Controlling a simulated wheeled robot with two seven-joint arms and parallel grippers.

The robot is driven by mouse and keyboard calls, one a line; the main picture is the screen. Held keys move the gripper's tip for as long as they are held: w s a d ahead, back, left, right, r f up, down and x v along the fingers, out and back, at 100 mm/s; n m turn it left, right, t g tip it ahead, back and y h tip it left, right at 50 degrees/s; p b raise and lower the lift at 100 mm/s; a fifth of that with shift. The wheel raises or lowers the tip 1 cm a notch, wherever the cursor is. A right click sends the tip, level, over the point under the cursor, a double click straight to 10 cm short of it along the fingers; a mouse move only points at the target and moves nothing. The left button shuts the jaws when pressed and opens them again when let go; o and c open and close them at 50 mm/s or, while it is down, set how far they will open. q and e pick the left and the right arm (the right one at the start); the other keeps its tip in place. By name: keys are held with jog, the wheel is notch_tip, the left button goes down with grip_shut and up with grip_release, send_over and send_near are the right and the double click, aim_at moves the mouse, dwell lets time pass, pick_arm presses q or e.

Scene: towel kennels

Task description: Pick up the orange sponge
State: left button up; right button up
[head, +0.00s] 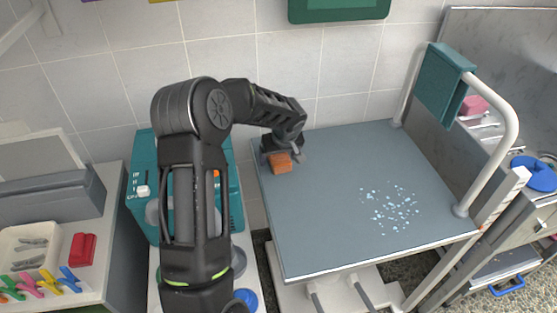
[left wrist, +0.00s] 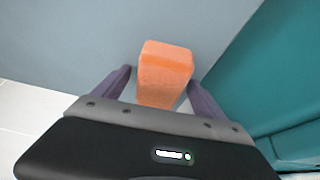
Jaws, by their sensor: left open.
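The orange sponge (head: 280,163) is a small block at the far left corner of the grey table (head: 320,215). My left gripper (head: 283,154) reaches down over it from the left. In the left wrist view the sponge (left wrist: 164,72) stands between the two open fingers of the left gripper (left wrist: 160,85), with a small gap visible at the left finger. Whether the right finger touches it I cannot tell. My right gripper is not in view.
A teal towel (head: 443,82) hangs on the white rail (head: 507,115) at the table's right. Pale blue specks (head: 390,210) lie on the tabletop. A teal machine (head: 142,185) stands left of the table. The table's middle is clear.

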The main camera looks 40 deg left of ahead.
pick_arm(q)
jog(key=shift+c, duration=0.4)
jog(key=c, duration=1.3)
jog(key=shift+c, duration=0.2)
jog(key=shift+r, duration=0.15)
notch_tip(320, 180, up, 10)
jog(key=shift+r, duration=0.1)
